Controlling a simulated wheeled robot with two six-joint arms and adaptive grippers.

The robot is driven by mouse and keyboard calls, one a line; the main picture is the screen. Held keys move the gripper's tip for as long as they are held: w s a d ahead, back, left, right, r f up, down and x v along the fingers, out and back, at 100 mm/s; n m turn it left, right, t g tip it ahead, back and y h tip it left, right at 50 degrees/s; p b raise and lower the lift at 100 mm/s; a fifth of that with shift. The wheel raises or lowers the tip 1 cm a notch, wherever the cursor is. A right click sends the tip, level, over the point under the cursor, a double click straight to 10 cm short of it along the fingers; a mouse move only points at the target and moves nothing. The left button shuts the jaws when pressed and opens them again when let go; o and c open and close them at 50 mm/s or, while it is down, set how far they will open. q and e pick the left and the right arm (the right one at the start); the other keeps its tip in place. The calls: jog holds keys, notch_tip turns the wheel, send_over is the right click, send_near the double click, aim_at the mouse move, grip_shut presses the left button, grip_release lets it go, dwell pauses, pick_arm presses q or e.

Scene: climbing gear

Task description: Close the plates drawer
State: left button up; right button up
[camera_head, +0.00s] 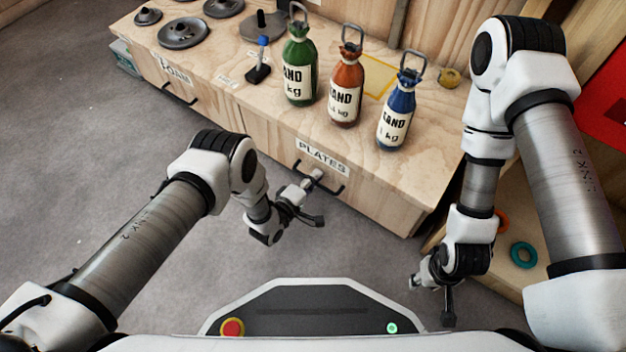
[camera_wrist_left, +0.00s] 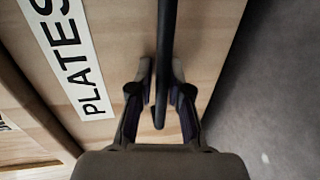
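The plates drawer (camera_head: 285,150) is in the front of the wooden bench, with a white PLATES label (camera_head: 322,158) and a black bar handle (camera_head: 337,191). I cannot tell whether its front stands out from the bench. In the left wrist view the label (camera_wrist_left: 75,60) is left of the handle (camera_wrist_left: 166,50). My left gripper (camera_head: 319,197) is at the handle. Its fingers (camera_wrist_left: 162,85) are apart on either side of the bar, with a visible gap on the left. I cannot tell whether the right finger touches it. My right gripper (camera_head: 431,298) is open and empty, away from the drawer.
Green (camera_head: 299,70), red (camera_head: 346,90) and blue (camera_head: 397,115) sand bottles stand on the bench top (camera_head: 420,170). Dark round weights (camera_head: 184,33) are at the back left. Another drawer with a handle (camera_head: 180,94) is further left. The grey floor (camera_head: 120,160) is clear.

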pick_arm(q)
jog(key=shift+o, duration=0.5)
jog(key=v, duration=1.2)
jog(key=shift+f, duration=0.1)
